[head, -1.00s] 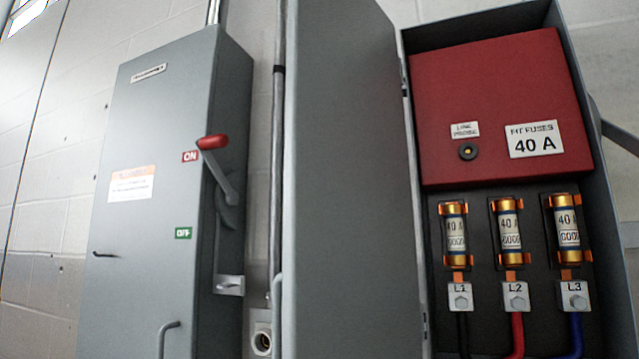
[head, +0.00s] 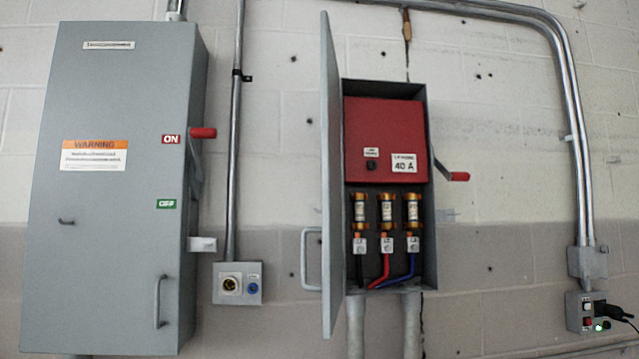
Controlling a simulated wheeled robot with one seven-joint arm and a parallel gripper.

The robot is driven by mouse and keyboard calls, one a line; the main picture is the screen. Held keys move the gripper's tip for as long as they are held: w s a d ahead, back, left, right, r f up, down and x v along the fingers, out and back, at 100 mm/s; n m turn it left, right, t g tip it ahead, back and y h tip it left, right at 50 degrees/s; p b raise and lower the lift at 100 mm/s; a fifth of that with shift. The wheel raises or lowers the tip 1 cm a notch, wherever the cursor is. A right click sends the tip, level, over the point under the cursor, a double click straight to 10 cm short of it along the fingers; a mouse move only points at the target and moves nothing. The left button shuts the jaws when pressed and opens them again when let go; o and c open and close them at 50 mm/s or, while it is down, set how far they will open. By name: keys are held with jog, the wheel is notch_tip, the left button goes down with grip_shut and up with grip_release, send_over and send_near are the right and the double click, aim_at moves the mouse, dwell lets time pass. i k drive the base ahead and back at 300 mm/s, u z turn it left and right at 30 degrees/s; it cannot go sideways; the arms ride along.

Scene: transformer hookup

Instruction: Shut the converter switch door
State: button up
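An open grey switch box (head: 432,250) hangs on the wall right of centre, the only box with its door open; no label naming the converter shows. Its door (head: 331,180) stands swung out to the left, seen at a steep angle, with a grey pull handle (head: 311,260) on its free edge. Inside are a red panel (head: 375,125) marked 40 A and three fuses (head: 386,210) above black, red and blue cables. A red-tipped lever (head: 459,176) sticks out on the box's right side. My gripper is not in view.
A large closed grey box (head: 110,230) hangs at the left, its red-tipped lever (head: 202,133) beside the ON label. A socket box (head: 238,284) sits between the boxes.

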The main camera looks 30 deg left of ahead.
aim_at(331, 289)
jog(key=u, duration=1.35)
jog(key=i, duration=1)
jog(key=z, duration=0.05)
jog(key=k, duration=1)
jog(key=u, duration=0.5)
jog(key=i, duration=0.7)
